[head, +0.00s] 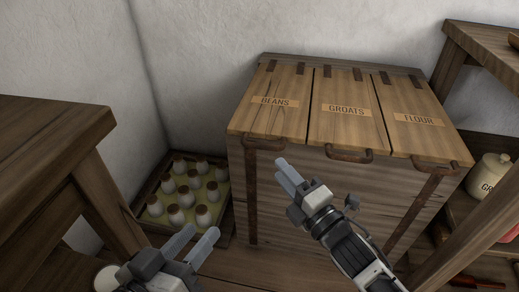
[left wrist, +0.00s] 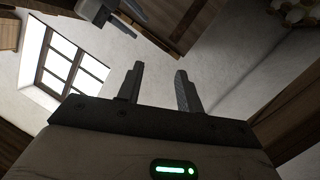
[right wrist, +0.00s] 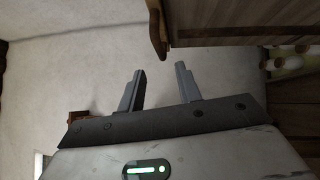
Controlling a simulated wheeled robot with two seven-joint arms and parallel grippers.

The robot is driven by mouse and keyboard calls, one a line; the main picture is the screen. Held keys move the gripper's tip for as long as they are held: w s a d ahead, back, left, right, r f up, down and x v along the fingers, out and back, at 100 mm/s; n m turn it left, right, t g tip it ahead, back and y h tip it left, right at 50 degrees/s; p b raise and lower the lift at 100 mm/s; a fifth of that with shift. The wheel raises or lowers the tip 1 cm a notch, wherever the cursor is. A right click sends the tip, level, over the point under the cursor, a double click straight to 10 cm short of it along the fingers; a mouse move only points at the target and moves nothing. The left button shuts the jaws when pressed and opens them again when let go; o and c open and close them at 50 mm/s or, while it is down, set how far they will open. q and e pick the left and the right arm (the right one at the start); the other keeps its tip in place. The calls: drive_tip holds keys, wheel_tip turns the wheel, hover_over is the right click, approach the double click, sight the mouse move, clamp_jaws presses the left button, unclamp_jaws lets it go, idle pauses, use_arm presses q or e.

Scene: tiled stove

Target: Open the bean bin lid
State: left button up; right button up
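The bean bin lid (head: 268,112), marked BEANS, is the left of three wooden lids on a large wooden chest, and it lies shut. Its dark metal handle (head: 258,144) is at the front edge. My right gripper (head: 284,174) is in front of the chest, just below and right of this handle in the head view, apart from it and empty. In the right wrist view its fingers (right wrist: 160,85) stand apart. My left gripper (head: 202,238) is lower left, near the bottle crate in the picture, empty, with its fingers (left wrist: 160,85) apart.
The GROATS lid (head: 346,110) and FLOUR lid (head: 418,120) are shut beside it. A crate (head: 152,184) of several white bottles stands left of the chest. A wooden table (head: 50,130) is at left; shelves with a jar (head: 490,178) are at right.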

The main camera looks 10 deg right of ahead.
sight(262, 148)
drive_tip(key=b+x, duration=0.2)
drive_tip(key=x, duration=0.7)
drive_tip(key=shift+w+a+f, duration=0.1)
drive_tip(key=shift+w, duration=0.2)
clamp_jaws()
use_arm(q)
drive_tip(key=shift+d+r+n+h, duration=0.3)
drive_tip(key=shift+r+n+h, duration=0.1)
drive_tip(key=shift+r+h, duration=0.15)
